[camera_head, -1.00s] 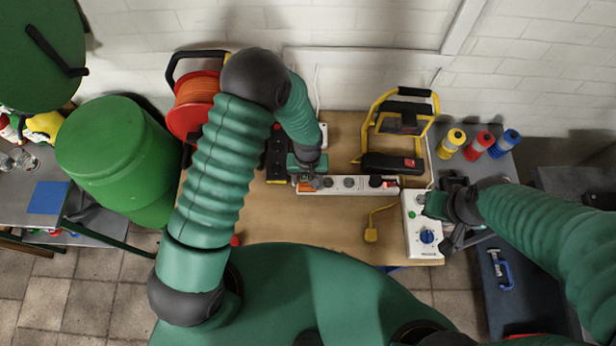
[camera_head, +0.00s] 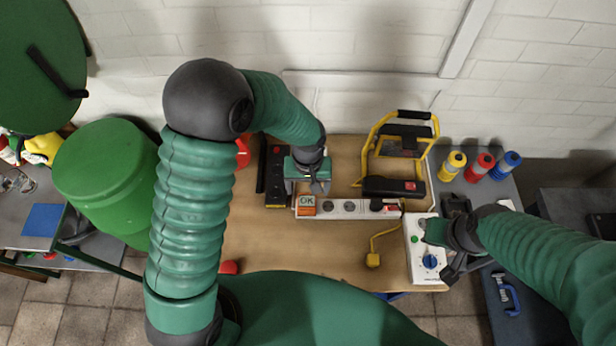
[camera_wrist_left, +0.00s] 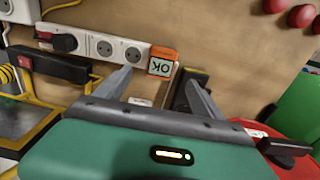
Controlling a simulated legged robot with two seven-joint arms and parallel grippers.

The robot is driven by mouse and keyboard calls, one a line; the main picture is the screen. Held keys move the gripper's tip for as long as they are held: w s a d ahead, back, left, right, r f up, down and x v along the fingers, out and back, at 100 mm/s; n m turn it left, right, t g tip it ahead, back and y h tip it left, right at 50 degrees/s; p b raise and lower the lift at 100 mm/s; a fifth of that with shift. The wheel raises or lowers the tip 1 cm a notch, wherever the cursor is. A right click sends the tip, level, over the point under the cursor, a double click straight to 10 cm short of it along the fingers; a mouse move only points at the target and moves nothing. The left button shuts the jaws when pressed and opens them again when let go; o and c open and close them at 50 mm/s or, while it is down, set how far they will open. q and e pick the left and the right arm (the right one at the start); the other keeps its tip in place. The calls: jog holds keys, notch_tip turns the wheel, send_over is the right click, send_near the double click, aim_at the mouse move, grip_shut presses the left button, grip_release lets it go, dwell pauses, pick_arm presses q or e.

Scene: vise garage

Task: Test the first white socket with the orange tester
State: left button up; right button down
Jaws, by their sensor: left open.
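The orange tester (camera_head: 306,205) sits on the leftmost socket of the white power strip (camera_head: 362,209); its display reads OK. In the left wrist view the tester (camera_wrist_left: 163,61) sits at the end of the strip (camera_wrist_left: 104,38), beside two bare round sockets. My left gripper (camera_head: 320,186) is open and empty, just behind and above the tester, apart from it. Its two fingers spread below the tester in the left wrist view (camera_wrist_left: 160,82). My right gripper (camera_head: 452,246) is at the white box with a blue knob (camera_head: 424,250); its finger opening is unclear.
A black plug with a red part (camera_head: 384,207) is at the strip's right end. A yellow work lamp (camera_head: 402,150) stands behind it. Yellow, red and blue bottles (camera_head: 479,167) stand at right. The wooden tabletop (camera_head: 280,245) is clear at front left.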

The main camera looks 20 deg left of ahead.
pick_arm(q)
notch_tip(320, 180, up, 7)
jog(key=shift+f+b, duration=0.2)
jog(key=shift+b, duration=0.1)
jog(key=s+a+f+m+t+b, duration=0.2)
jog(key=s+a+f+m+b, duration=0.1)
jog(key=s+a+f+b, duration=0.2)
jog(key=shift+s+a+f+t+b, duration=0.15)
jog(key=shift+s+a+t+b, duration=0.15)
jog(key=shift+s+a+b, duration=1.3)
jog(key=shift+s+d, duration=0.5)
jog(key=shift+d, duration=0.05)
jog(key=shift+w+a, duration=0.1)
